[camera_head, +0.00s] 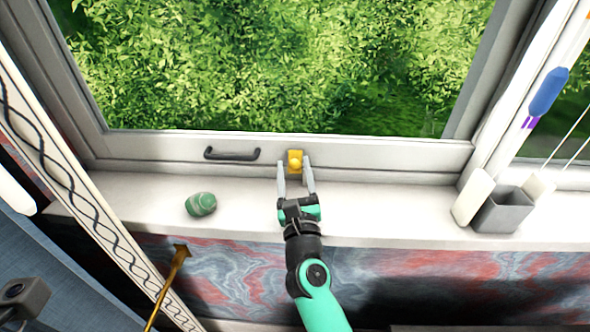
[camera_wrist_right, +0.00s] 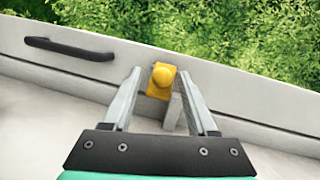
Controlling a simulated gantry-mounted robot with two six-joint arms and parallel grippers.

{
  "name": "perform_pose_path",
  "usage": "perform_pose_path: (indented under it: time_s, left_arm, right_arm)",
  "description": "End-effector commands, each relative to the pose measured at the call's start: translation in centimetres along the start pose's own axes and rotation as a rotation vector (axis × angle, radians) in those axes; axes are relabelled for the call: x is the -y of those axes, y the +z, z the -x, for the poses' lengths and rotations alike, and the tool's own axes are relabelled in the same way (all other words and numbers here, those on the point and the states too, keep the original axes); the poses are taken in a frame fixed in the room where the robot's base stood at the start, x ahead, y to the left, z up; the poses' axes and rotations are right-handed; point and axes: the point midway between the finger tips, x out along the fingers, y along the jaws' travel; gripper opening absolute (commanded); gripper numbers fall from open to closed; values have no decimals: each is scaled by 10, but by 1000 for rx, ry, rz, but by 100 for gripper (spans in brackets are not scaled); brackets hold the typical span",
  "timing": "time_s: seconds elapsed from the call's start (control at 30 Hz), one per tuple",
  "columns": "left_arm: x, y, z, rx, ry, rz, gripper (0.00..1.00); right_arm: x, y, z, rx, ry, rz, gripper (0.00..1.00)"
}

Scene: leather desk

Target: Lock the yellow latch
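The yellow latch (camera_head: 295,161) sits on the lower rail of the white window frame, right of the dark handle. In the right wrist view the latch (camera_wrist_right: 161,80) is a yellow plate with a rounded knob, and a small grey block shows just below it. My right gripper (camera_head: 294,168) is open, with its fingers reaching to either side of the latch. In the right wrist view both fingers (camera_wrist_right: 164,84) stand apart with a gap beside the latch, and I cannot tell if either touches it. My left gripper is not clearly in view.
A dark handle (camera_head: 232,154) is fixed to the window rail on the left. A green striped stone (camera_head: 201,204) lies on the white sill (camera_head: 380,212). A grey cup (camera_head: 503,210) stands at the sill's right. The sill between my right gripper and the cup is clear.

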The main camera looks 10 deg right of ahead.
Motion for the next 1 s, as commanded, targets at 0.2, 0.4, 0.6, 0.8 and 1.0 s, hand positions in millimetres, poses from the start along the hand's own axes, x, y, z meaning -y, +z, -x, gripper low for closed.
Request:
perform_pose_path:
  time_s: [0.2, 0.4, 0.6, 0.8, 1.0]
  left_arm:
    - [0, -1, -1, 0, 0, 0, 0]
    - [0, -16, -17, 0, 0, 0, 0]
    - [0, -34, -36, 0, 0, 0, 0]
    - [0, -41, -44, 0, 0, 0, 0]
    - [0, -42, -45, 0, 0, 0, 0]
  right_arm:
    - [1, 1, 1, 1, -2, 0, 58]
    - [0, 5, 20, -1, 1, 0, 58]
    - [0, 6, 64, -2, 2, 0, 58]
    - [-1, 2, 103, -1, 2, 0, 58]
    - [0, 0, 116, 0, -1, 0, 58]
